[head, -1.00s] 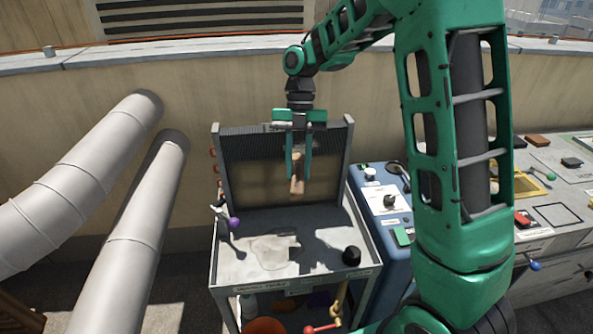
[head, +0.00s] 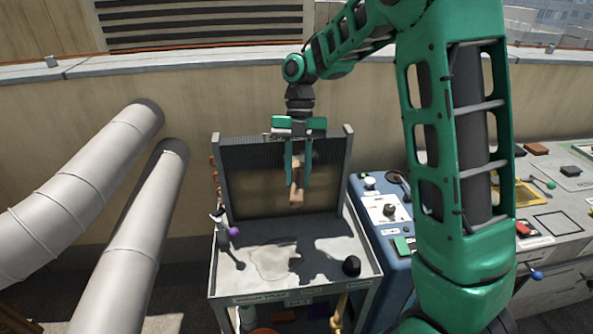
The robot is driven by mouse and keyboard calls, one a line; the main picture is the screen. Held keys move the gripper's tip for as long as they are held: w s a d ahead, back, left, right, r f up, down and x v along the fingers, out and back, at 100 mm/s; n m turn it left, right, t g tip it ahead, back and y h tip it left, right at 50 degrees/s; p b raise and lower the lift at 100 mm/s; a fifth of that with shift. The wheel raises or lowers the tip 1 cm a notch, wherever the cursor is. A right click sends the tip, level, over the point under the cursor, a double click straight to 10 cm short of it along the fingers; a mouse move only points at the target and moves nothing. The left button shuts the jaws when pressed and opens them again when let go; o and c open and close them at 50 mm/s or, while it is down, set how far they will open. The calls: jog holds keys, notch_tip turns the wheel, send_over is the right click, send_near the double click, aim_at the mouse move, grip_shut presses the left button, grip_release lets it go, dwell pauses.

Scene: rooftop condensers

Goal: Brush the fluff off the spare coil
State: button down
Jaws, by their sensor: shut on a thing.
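The spare coil (head: 252,193) stands upright in a grey frame at the back of a small work table (head: 229,278). Its upper part is dark and finned; a tan, fluffy-looking layer covers much of the middle and lower face. My gripper (head: 297,178) points down in front of the coil, right of its middle. It is shut on a wooden-handled brush (head: 296,192). The fingers and brush hide part of the coil. I cannot tell whether the brush touches the coil face.
A purple-knobbed lever (head: 233,231) is at the table's left, and a black knob (head: 351,265) at its front right. A blue cabinet (head: 398,262) stands close on the right, with a grey bench (head: 558,222) beyond. Two large pale pipes (head: 130,247) lie left.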

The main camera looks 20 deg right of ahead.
jog(key=shift+f, duration=1.05)
jog(key=shift+r, duration=2.1)
jog(key=shift+s+a, duration=0.25)
jog(key=shift+s, duration=0.85)
jog(key=shift+s+a, duration=0.2)
jog(key=shift+s, duration=0.9)
